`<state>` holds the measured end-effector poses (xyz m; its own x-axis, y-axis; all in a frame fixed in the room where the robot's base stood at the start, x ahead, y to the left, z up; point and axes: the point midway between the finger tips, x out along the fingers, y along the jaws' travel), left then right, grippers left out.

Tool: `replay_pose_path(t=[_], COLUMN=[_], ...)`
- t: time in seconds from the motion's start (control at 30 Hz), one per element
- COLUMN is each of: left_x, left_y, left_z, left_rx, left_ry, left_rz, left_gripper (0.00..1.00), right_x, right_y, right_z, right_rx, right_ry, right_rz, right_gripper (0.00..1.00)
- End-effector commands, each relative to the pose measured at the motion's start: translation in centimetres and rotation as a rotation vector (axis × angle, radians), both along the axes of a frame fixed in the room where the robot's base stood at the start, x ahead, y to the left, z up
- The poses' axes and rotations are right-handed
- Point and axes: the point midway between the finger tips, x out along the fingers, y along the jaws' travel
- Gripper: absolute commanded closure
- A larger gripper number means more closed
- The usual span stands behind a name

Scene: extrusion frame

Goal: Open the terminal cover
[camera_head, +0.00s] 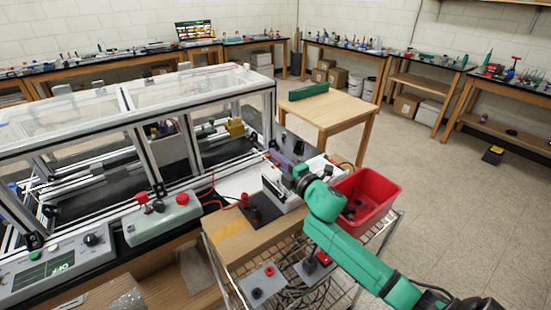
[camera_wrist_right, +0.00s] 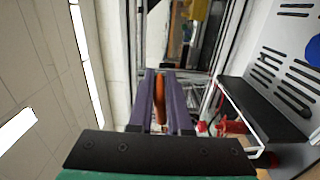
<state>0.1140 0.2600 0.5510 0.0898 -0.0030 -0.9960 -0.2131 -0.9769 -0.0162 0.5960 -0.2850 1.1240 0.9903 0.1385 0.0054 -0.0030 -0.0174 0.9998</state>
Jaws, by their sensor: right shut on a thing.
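My right gripper (camera_head: 276,158) reaches from the lower right to the near right corner of the framed enclosure, above a light metal box. In the right wrist view its two purple fingers (camera_wrist_right: 160,100) are shut on a narrow orange-brown piece (camera_wrist_right: 159,98), mostly hidden between them. I cannot tell whether this piece belongs to the terminal cover. A slotted light metal box (camera_wrist_right: 285,70) with a dark ledge (camera_wrist_right: 262,108) stands to the right of the fingers. No part is clearly recognisable as the terminal cover. My left gripper is not in view.
The extrusion enclosure (camera_head: 137,120) with clear panels stands left of the gripper. A red bin (camera_head: 378,187) is close to the right of my forearm. A wire cart (camera_head: 225,285) carries a cardboard box (camera_head: 232,243) and control boxes. The floor at right is mostly free.

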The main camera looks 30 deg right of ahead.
Motion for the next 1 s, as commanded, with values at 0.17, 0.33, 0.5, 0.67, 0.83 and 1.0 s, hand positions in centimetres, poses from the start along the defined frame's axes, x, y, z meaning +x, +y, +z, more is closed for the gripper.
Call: replay_pose_path(t=[0.17, 0.33, 0.5, 0.67, 0.83, 1.0], left_x=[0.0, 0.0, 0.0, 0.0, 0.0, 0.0], left_y=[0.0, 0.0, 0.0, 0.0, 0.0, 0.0], left_z=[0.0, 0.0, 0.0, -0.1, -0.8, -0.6], left_rx=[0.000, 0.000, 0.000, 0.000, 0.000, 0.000], left_ry=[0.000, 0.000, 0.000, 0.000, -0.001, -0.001], left_rz=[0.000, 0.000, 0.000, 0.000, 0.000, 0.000], left_gripper=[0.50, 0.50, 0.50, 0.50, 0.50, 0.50], right_x=[0.0, 0.0, 0.0, 0.0, -0.2, -0.2], right_y=[0.0, 0.0, 0.0, 0.1, 1.5, 1.7], right_z=[0.1, 0.1, 0.1, 0.0, 0.0, 0.1], right_rx=[0.002, 0.002, 0.002, -0.008, -0.159, -0.178], right_ry=[-0.001, -0.001, -0.001, -0.003, -0.024, -0.026], right_rz=[0.001, 0.001, 0.001, 0.002, 0.002, 0.002], right_gripper=[1.00, 1.00, 1.00, 1.00, 1.00, 1.00])
